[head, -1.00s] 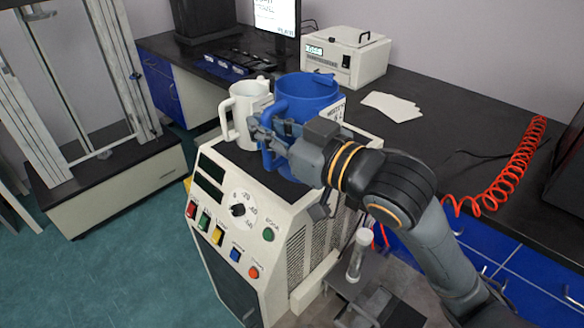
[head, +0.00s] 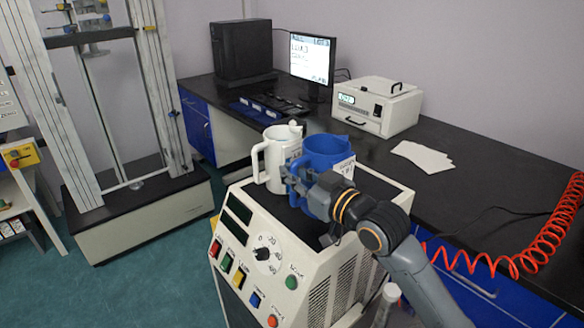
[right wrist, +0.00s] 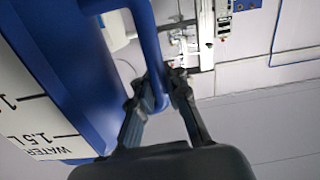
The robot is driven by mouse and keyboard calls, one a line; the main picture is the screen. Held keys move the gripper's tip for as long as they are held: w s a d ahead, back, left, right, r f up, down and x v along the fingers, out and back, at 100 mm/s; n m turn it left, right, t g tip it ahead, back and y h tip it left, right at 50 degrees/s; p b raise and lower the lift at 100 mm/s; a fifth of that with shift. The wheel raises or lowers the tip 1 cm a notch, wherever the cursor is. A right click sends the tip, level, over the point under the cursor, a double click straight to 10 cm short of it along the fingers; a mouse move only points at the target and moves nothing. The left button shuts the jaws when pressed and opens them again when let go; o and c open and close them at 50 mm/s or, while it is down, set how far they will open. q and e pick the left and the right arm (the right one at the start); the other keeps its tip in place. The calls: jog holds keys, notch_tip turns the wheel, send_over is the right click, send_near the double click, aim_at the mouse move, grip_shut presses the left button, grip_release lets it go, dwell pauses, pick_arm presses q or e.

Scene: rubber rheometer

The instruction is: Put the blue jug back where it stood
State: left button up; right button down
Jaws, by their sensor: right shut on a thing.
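The blue jug (head: 327,150) is upright at the dark top of the white machine (head: 270,222), right of a white jug (head: 276,160). Whether its base touches the top is hidden behind my gripper. My right gripper (head: 293,183) is shut on the blue jug's handle; the right wrist view shows both fingers (right wrist: 158,95) closed around the handle (right wrist: 150,50). The jug's white scale label (right wrist: 30,115) also shows there. My left gripper is in no frame.
The white jug stands close beside the blue one. Behind is a black bench with a white instrument box (head: 375,105), papers (head: 423,157) and a monitor (head: 312,60). A red coiled hose (head: 535,235) lies at the right. The machine's front has a dial and coloured buttons.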

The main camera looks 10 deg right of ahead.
jog(key=shift+w+d+f, duration=0.1)
jog(key=shift+w+f, duration=0.15)
jog(key=shift+f, duration=0.45)
jog(key=shift+w+a+f, duration=0.1)
jog(key=shift+w+f, duration=0.15)
jog(key=shift+f, duration=0.45)
jog(key=shift+w+d+f, duration=0.1)
jog(key=shift+w+f, duration=0.15)
jog(key=shift+f, duration=0.45)
jog(key=c, duration=1.8)
grip_release()
jog(key=shift+f, duration=0.35)
jog(key=shift+c, duration=0.2)
jog(key=o, duration=0.5)
jog(key=shift+s, duration=0.1)
jog(key=b+v, duration=0.1)
jog(key=v, duration=1.1)
